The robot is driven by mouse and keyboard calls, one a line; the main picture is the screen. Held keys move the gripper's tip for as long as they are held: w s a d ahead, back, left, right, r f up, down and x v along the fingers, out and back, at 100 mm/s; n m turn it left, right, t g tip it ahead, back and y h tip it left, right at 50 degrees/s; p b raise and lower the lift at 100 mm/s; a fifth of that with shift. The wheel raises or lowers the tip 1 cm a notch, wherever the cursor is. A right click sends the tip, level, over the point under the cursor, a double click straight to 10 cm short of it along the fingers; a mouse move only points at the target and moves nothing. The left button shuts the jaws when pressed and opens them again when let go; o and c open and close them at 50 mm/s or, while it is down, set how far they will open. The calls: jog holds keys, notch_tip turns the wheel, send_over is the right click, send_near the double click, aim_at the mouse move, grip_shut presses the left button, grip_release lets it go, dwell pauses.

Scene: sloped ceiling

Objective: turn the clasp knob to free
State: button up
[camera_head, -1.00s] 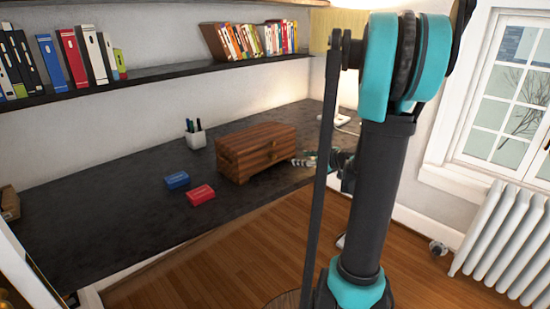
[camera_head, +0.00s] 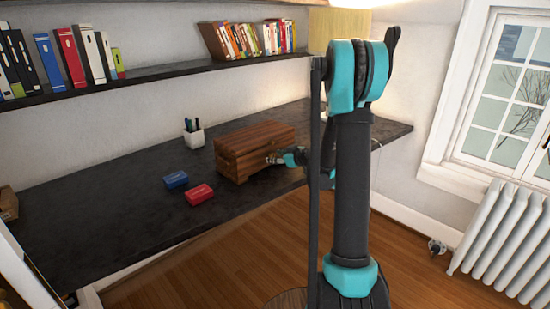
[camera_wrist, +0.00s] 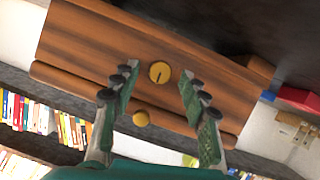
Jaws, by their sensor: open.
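The wooden box (camera_head: 236,160) sits on the dark desk, and its front fills the middle of the wrist view (camera_wrist: 95,55), tilted. The round brass clasp knob (camera_wrist: 159,72) on that front has a dark line running across its face. My gripper (camera_wrist: 158,80) is open, with one finger on each side of the clasp knob in the picture. I cannot tell whether either finger touches it. In the head view my gripper (camera_head: 274,158) is at the box's front and hides the knobs.
A blue box (camera_head: 175,180) and a red box (camera_head: 200,194) lie on the desk (camera_head: 110,210) left of the wooden box. A pen cup (camera_head: 194,138) stands behind them. A bookshelf (camera_head: 150,75) runs above. The desk's left part is largely clear.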

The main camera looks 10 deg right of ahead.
jog(key=shift+w+a+f, duration=0.2)
jog(key=shift+w+a, duration=0.05)
jog(key=shift+w, duration=0.15)
grip_shut()
